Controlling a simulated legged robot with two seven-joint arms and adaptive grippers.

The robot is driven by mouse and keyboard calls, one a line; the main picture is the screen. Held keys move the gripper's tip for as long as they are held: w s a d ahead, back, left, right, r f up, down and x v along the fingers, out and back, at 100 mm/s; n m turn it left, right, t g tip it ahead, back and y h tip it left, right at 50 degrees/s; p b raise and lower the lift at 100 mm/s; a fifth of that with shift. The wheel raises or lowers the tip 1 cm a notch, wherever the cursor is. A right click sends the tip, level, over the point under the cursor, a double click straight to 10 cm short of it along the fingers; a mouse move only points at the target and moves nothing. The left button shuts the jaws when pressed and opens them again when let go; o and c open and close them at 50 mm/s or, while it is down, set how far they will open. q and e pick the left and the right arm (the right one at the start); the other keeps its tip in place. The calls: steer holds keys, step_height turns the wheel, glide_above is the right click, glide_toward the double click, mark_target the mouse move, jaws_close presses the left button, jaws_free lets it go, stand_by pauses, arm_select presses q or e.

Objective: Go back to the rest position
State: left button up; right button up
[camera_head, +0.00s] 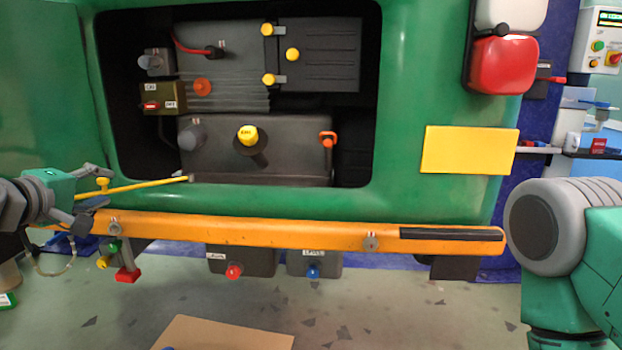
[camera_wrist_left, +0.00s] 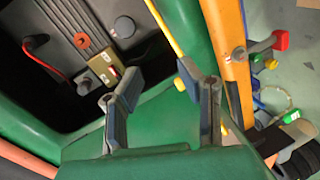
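My left gripper (camera_head: 92,198) is at the left in the head view, in front of the green vehicle body (camera_head: 400,203). In the left wrist view its two fingers (camera_wrist_left: 155,85) are spread apart, with nothing held between them. A thin yellow rod (camera_head: 146,186) with a yellow knob runs along the lower edge of the engine opening, beside the left fingertips. In the wrist view this rod (camera_wrist_left: 164,30) passes close to the right finger, which partly hides it. My right arm shows only as a large grey and green joint at the right; its gripper is out of view.
The orange bumper (camera_head: 250,232) crosses below the opening, with connectors under it. The dark engine bay (camera_head: 245,95) holds a yellow cap. A red canister (camera_head: 503,65) hangs upper right. A cardboard piece (camera_head: 225,333) lies on the floor. The control panel (camera_head: 600,40) stands far right.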

arm_select(q)
steer(key=s+d+f+m+g+p, duration=0.1)
steer(key=s+d+f+m+g, duration=0.3)
steer(key=f, duration=0.5)
steer(key=s+d+f+m+g+p, duration=0.1)
steer(key=s+d+f, duration=0.1)
steer(key=s+f, duration=0.5)
steer(key=s+d+f+m+g+p, duration=0.1)
steer(key=s+d+f+m+g, duration=0.2)
steer(key=f, duration=0.9)
steer(key=s+f+m+g+y+p, duration=0.1)
steer(key=s+f+m+g, duration=0.2)
steer(key=s, duration=0.8)
steer(key=s+d+f+m+g+p, duration=0.1)
steer(key=s+f+m+g, duration=0.2)
steer(key=s+f, duration=0.5)
steer(key=s, duration=0.4)
steer(key=shift+s+d+y, duration=0.15)
steer(key=shift+s+y, duration=0.1)
steer(key=shift+y, duration=0.15)
